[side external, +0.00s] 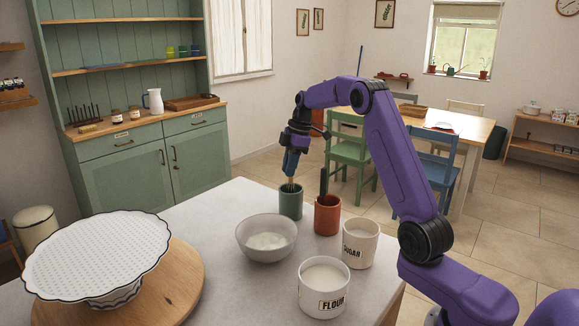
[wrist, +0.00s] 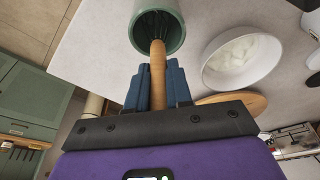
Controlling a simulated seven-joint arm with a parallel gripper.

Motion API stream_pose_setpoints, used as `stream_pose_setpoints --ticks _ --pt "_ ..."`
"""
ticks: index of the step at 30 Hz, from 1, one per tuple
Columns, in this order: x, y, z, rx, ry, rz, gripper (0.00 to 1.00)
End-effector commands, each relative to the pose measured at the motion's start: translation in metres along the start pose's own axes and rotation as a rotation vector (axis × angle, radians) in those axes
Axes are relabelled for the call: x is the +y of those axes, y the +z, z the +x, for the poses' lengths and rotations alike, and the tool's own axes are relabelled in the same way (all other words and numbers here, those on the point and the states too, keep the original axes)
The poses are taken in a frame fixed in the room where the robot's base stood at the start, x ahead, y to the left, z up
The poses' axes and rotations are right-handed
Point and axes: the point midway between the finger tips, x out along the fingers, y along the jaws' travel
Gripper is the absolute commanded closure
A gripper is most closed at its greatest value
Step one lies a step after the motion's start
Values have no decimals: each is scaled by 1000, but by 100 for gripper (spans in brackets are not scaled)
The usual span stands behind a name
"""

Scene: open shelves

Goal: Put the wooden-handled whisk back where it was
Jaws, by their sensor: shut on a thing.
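The wooden-handled whisk shows in the wrist view as a wooden handle (wrist: 158,75) between my gripper's blue fingers. Its dark wire end lies inside the green crock (wrist: 172,33). My gripper (side external: 290,166) is shut on the handle, right above the green crock (side external: 291,203) at the back of the counter. The whisk is mostly hidden in the side view by the fingers and crock. I cannot tell whether the wires touch the bottom.
A terracotta crock (side external: 327,217) with a dark-handled tool stands just right of the green one. A bowl of white powder (side external: 266,240), a sugar canister (side external: 360,245) and a flour canister (side external: 324,290) stand nearby. A cake stand (side external: 98,255) sits on a round board at left.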

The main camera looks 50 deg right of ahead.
Motion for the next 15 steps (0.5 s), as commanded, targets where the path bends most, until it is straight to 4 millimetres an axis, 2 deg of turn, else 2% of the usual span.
stream_pose_setpoints --ticks 11,12,13,15 --pt "0 1 3 0 1 -1 100" --pt "0 1 3 0 1 -1 67" --pt "0 1 3 0 1 -1 57" --pt "0 1 3 0 1 -1 54"
